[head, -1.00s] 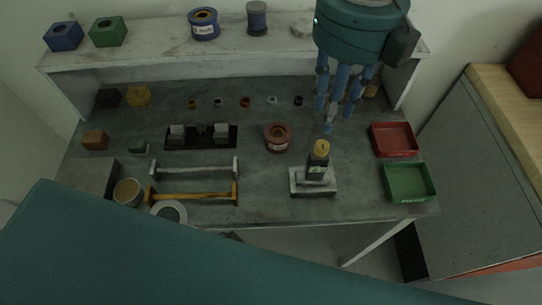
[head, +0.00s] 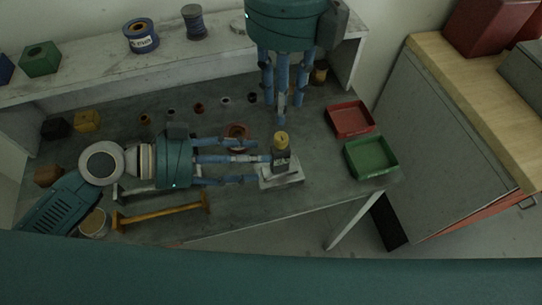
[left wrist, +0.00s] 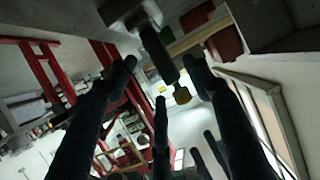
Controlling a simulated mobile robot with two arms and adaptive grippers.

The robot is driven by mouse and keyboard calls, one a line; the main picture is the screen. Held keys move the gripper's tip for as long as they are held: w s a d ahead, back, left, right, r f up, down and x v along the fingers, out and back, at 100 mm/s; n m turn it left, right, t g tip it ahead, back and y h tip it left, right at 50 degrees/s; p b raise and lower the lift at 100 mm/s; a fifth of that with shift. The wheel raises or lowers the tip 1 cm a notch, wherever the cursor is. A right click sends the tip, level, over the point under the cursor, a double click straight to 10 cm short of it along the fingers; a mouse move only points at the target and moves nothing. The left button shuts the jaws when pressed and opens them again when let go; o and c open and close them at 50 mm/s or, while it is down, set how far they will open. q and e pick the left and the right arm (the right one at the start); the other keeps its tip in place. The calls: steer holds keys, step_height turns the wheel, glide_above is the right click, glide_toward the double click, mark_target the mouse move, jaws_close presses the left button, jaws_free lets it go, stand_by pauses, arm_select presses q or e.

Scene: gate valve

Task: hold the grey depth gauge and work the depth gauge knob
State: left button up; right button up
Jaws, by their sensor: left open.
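The grey depth gauge (head: 281,161) stands upright on its pale base (head: 281,178) near the table's front right. Its yellow knob (head: 281,138) is on top. My left gripper (head: 262,169) comes in from the left, open, with its fingertips close to the gauge's left side. I cannot tell whether they touch it. In the left wrist view the gauge body (left wrist: 158,52) and knob (left wrist: 182,96) appear between the spread fingers of my left gripper (left wrist: 163,68). My right gripper (head: 284,112) points down above and behind the knob, its fingers apart and empty.
A red tray (head: 350,119) and a green tray (head: 371,158) lie to the right of the gauge. A brown spool (head: 237,131) is partly hidden behind my left fingers. A yellow bar-shaped part (head: 160,213) lies at the front left. The shelf (head: 100,75) runs along the back.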

mark_target(280, 171)
arm_select(q)
steer(key=x, duration=0.7)
steer(key=shift+d+f, duration=0.2)
steer(key=shift+c, duration=0.2)
jaws_close()
arm_select(e)
steer(key=shift+o, duration=1.2)
step_height(280, 171, down, 10)
steer(key=shift+r, duration=0.1)
jaws_close()
